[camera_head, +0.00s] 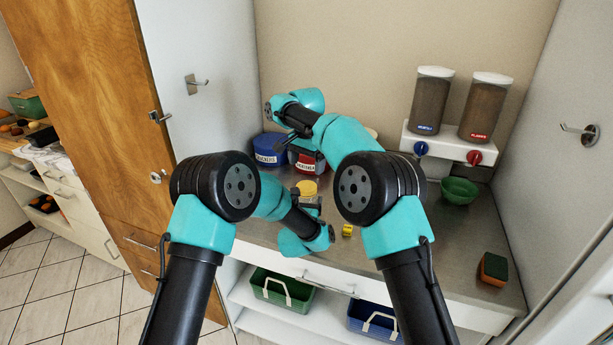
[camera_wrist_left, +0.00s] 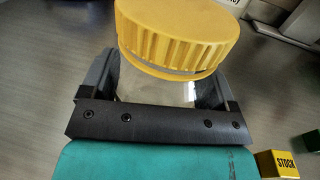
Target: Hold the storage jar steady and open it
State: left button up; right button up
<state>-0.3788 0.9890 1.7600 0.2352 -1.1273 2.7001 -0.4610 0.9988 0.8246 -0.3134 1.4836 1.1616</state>
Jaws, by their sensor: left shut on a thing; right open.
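The storage jar has a ridged yellow lid (camera_head: 307,187), which also shows large in the left wrist view (camera_wrist_left: 180,38). Its clear body (camera_wrist_left: 155,88) shows below the lid, between the fingers. The lid sits on the jar. My left gripper (camera_head: 311,203) is shut on the jar body, below the lid. My right gripper (camera_head: 288,143) is open and empty, above and behind the jar and apart from it. Its fingers are small and partly lost against the canisters in the head view.
A blue canister (camera_head: 268,146) and a red-labelled canister (camera_head: 307,163) stand behind. A yellow stock box (camera_head: 347,230) lies right of the jar, also in the wrist view (camera_wrist_left: 277,163). A green bowl (camera_head: 459,190), two-tube dispenser (camera_head: 448,146) and sponge (camera_head: 493,268) are at right.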

aim_at(306, 186)
jog(key=n, duration=0.7)
jog(key=shift+n, duration=0.4)
jog(key=shift+f, duration=4)
jog(key=c, duration=0.9)
jog(key=n, duration=0.6)
jog(key=shift+c, duration=0.2)
